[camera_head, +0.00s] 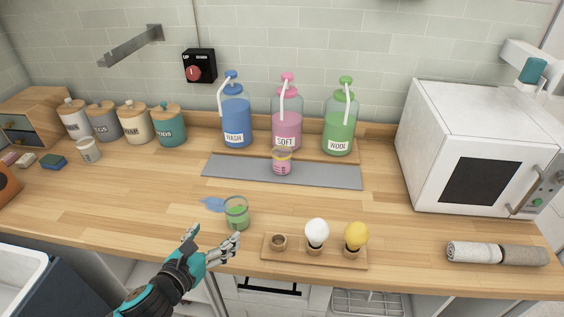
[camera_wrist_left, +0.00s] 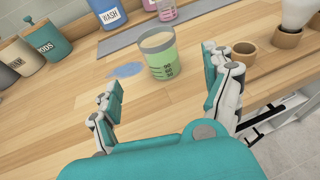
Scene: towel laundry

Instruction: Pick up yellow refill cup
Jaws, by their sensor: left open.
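A clear cup with green contents and a dark rim (camera_head: 236,213) stands upright on the wooden counter. It also shows in the left wrist view (camera_wrist_left: 160,58), where its inside looks pale yellow. A second cup (camera_head: 282,162), with pink contents and a yellowish band at its rim, stands on the grey mat. No plainly yellow cup shows. My left gripper (camera_head: 213,236) is open and empty, just in front of the green cup. In the wrist view the cup stands beyond the open fingers, apart from them. My right gripper is not in view.
A blue spill (camera_head: 212,204) lies beside the green cup. A wooden bulb holder (camera_head: 265,253) sits at the right front. Bottles (camera_head: 236,120) stand behind the grey mat (camera_head: 225,170). A microwave (camera_head: 440,120) and rolled towels (camera_head: 495,252) are at the right.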

